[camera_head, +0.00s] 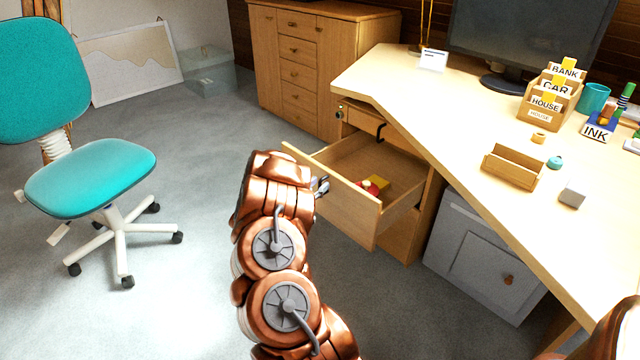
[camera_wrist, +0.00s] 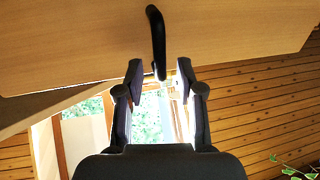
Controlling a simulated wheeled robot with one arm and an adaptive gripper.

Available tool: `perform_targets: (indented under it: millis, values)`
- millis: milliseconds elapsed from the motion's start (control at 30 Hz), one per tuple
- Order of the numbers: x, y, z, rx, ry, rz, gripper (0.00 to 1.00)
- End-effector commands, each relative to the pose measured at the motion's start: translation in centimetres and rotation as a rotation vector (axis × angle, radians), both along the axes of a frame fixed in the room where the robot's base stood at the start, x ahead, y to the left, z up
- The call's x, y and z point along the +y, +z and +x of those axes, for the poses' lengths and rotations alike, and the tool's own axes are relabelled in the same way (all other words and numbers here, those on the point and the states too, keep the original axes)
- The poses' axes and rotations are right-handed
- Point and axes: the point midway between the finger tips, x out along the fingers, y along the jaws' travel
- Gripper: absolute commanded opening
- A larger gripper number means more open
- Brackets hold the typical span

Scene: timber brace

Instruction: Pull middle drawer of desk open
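The wooden desk (camera_head: 465,165) has one drawer (camera_head: 335,203) pulled well out, below a shut upper drawer (camera_head: 360,121) with a dark handle. Red and yellow things lie inside the open drawer. My gripper (camera_head: 320,187) is at the front of the open drawer, mostly hidden behind my copper arm. In the wrist view my gripper (camera_wrist: 160,68) has its two fingers apart. The black curved handle (camera_wrist: 156,35) on the wooden drawer front (camera_wrist: 80,45) reaches down between the fingertips, with gaps on both sides.
A teal swivel chair (camera_head: 95,180) stands on the left, apart from the arm. A wooden cabinet (camera_head: 300,65) is at the back. A grey cabinet (camera_head: 480,255) sits under the desk on the right. Grey floor (camera_head: 180,290) is clear between chair and arm.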

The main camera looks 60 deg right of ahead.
Motion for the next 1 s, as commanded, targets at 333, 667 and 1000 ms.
perform_targets:
  millis: [333, 667, 1000]
  values:
    - [6.7, 0.0, 0.2, -0.001, 0.005, 0.000, 0.37]
    - [10.0, 0.1, 0.2, 0.000, 0.002, -0.003, 0.37]
    - [10.3, 0.2, 0.2, -0.001, 0.002, -0.005, 0.37]
